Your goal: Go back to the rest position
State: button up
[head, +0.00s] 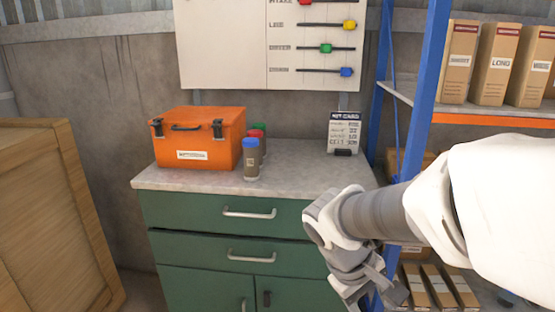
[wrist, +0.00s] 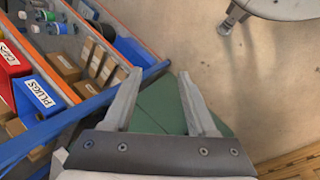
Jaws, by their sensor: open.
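My gripper (wrist: 163,95) shows in the wrist view with its two fingers apart and nothing between them. Behind the fingers lie part of a green surface and the bare floor. In the head view my arm reaches in from the right, and the gripper end (head: 372,290) hangs low in front of the right side of the green cabinet (head: 180,210). It is apart from the items on the worktop, and its fingertips are partly cut off by the lower picture edge.
On the cabinet stand an orange case (head: 205,140), several capped bottles (head: 251,162) and a card stand (head: 343,133). A slider board (head: 225,45) hangs above. A blue-framed shelf (head: 425,75) with boxes is right, a wooden crate (head: 50,220) left. A round stool-like thing (wrist: 275,8) shows in the wrist view.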

jog(key=s+a+r+m+t+y, duration=0.2)
jog(key=s+r+m+t+y, duration=0.3)
jog(key=s+r, duration=0.25)
notch_tip(320, 180, up, 21)
jog(key=p, duration=2)
jog(key=shift+a+p, duration=0.2)
jog(key=shift+p, duration=0.1)
jog(key=shift+r, duration=0.1)
